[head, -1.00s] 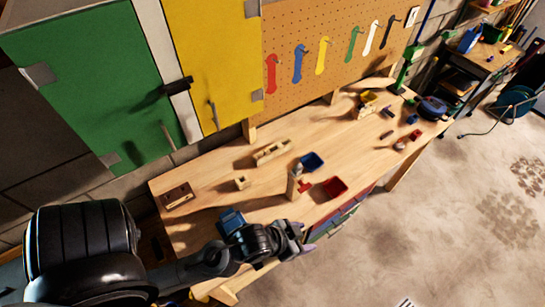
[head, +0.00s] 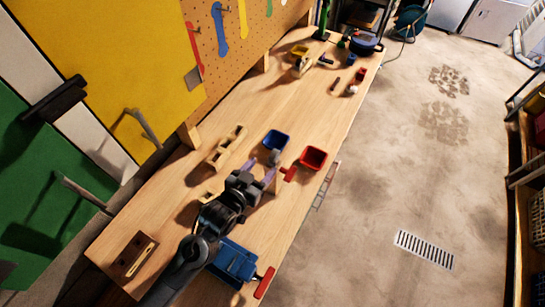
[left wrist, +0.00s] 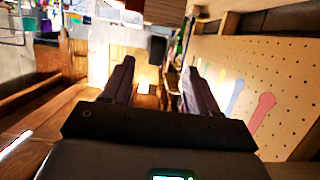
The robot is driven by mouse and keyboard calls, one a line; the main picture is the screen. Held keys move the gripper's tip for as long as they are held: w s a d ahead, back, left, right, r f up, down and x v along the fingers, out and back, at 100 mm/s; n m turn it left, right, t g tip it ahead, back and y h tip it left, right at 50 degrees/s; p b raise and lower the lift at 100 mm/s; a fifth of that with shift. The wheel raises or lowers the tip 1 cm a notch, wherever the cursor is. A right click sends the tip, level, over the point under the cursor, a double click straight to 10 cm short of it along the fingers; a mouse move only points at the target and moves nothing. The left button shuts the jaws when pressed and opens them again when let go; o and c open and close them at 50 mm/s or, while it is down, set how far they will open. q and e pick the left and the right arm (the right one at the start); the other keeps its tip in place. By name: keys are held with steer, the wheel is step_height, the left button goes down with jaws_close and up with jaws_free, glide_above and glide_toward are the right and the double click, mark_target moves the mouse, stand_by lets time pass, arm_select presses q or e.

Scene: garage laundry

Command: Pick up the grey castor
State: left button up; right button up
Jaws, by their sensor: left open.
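A small grey thing (head: 275,157), which looks like the grey castor, shows just beyond my left gripper in the head view, by the front of the blue bin (head: 277,139). It is small and partly hidden, so I cannot tell its exact shape. My left gripper (head: 260,171) is open above the workbench, its fingers pointing towards this grey thing with nothing visibly held. In the left wrist view both fingers of my left gripper (left wrist: 157,80) are apart, and a dark block (left wrist: 157,48) shows beyond them; I cannot tell what it is. My right gripper is not in view.
A red bin (head: 313,158) and a red-handled clamp (head: 288,174) are to the right. A blue vise (head: 235,260) stands near the bench front, with a notched wooden block (head: 228,145) behind. The workbench (head: 310,105) has bare wood farther along. The pegboard (head: 251,40) rises behind.

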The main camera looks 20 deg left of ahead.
mark_target(271, 159)
arm_select(q)
steer(key=shift+p+x, duration=0.6)
steer(key=shift+x, duration=3.4)
steer(key=shift+s+d, duration=0.1)
steer(key=shift+d, duration=0.1)
steer(key=c, duration=1.1)
steer(key=shift+r, duration=0.15)
